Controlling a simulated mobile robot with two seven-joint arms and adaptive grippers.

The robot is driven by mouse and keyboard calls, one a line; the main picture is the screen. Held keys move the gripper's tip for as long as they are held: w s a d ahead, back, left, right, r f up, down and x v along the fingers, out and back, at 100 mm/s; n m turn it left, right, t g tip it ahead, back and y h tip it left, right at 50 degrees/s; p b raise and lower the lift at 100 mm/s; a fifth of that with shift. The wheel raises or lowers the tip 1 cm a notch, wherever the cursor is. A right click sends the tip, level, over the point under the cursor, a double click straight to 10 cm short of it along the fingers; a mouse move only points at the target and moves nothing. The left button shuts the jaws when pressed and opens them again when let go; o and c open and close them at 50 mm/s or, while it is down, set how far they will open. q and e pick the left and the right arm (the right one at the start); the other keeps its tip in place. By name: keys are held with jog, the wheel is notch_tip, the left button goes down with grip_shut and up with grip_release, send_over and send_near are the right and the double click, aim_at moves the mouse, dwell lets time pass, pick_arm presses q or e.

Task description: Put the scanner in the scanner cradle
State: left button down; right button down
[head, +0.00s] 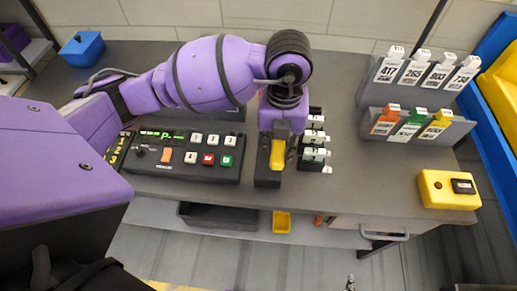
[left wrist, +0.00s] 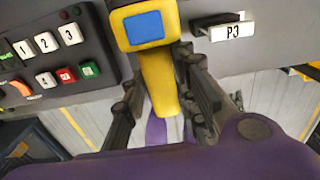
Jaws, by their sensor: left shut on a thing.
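The scanner (head: 277,155) is yellow, and its blue screen shows at the top of the left wrist view (left wrist: 145,27). My left gripper (left wrist: 158,88) is shut on the scanner's yellow handle, one dark finger on each side. In the head view the left gripper (head: 281,130) points down over the desk's front part, mostly hidden by my purple wrist. A dark block that looks like the scanner cradle (head: 267,182) stands directly below and around the scanner there. I cannot tell whether the scanner touches it or is seated. My right gripper is not in view.
A control panel (head: 185,168) with buttons lies left of the scanner. A dark rack with white tags (head: 315,153) stands close on its right. Tag racks (head: 418,127), a yellow button box (head: 448,190) and a blue box (head: 82,49) are farther off. Bare desk (head: 365,185) lies right.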

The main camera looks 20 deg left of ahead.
pick_arm(q)
jog(key=shift+w+a+f, duration=0.25)
jog(key=shift+a+f, duration=0.25)
jog(key=shift+f, duration=0.15)
jog(key=shift+w+a+f, duration=0.2)
jog(key=shift+a+f, duration=0.3)
jog(key=shift+f, duration=0.1)
jog(key=shift+a+f, duration=0.1)
jog(key=shift+f, duration=1.5)
jog(key=shift+f, duration=0.15)
jog(key=c, duration=1.4)
grip_release()
notch_tip(320, 180, up, 12)
jog(key=shift+r, duration=0.2)
